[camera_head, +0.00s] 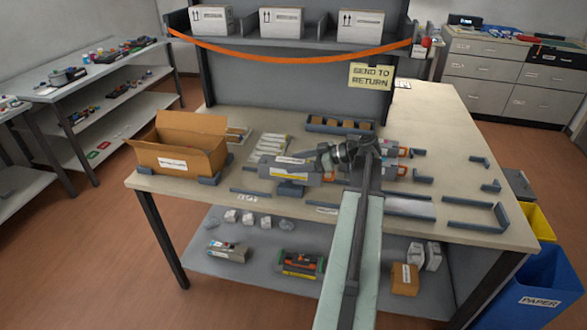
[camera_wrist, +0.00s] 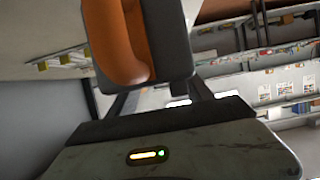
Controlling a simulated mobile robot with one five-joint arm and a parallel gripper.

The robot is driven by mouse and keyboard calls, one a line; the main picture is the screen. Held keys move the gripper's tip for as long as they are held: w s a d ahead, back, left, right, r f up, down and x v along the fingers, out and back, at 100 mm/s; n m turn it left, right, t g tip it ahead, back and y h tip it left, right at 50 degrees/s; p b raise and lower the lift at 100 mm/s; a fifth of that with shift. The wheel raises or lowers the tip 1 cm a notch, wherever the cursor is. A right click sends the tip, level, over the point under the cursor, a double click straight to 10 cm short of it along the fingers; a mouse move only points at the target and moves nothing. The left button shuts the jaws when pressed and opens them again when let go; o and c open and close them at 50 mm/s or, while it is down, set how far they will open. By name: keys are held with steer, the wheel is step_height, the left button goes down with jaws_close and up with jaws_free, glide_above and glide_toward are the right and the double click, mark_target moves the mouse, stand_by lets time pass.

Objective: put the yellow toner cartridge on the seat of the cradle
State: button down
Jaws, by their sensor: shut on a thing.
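A grey toner cartridge (camera_head: 283,168) with a pale label is at the middle of the table in the head view, just left of my gripper (camera_head: 334,157). My gripper is shut on its right end. An orange handle (camera_wrist: 118,45) and dark end fill the top of the wrist view, close to the jaws. The cartridge's colour marking is too small to read. A dark grey block (camera_head: 290,190), which looks like the cradle, shows under the cartridge. I cannot tell whether the cartridge touches its seat. My arm and gripper hide part of the table.
An open cardboard box (camera_head: 180,150) stands at the table's left. More cartridges with orange handles (camera_head: 404,152) lie right of my arm. A dark tray (camera_head: 340,126) is at the back. Grey brackets (camera_head: 480,214) lie at the right. An orange strap (camera_head: 290,60) hangs from the shelf.

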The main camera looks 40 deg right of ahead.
steer(key=shift+w+d, duration=0.2)
steer(key=shift+d, duration=0.1)
steer(key=f+b, duration=0.3)
steer(key=shift+d+f, duration=0.15)
steer(key=shift+d, duration=0.25)
steer(key=shift+s+f+b, duration=0.15)
steer(key=shift+f+b, duration=0.1)
steer(key=shift+b, duration=0.25)
steer(key=shift+w+a, duration=0.15)
steer(key=shift+w, duration=0.2)
steer(key=shift+a+r, duration=0.1)
steer(key=shift+c, duration=2.1)
jaws_free()
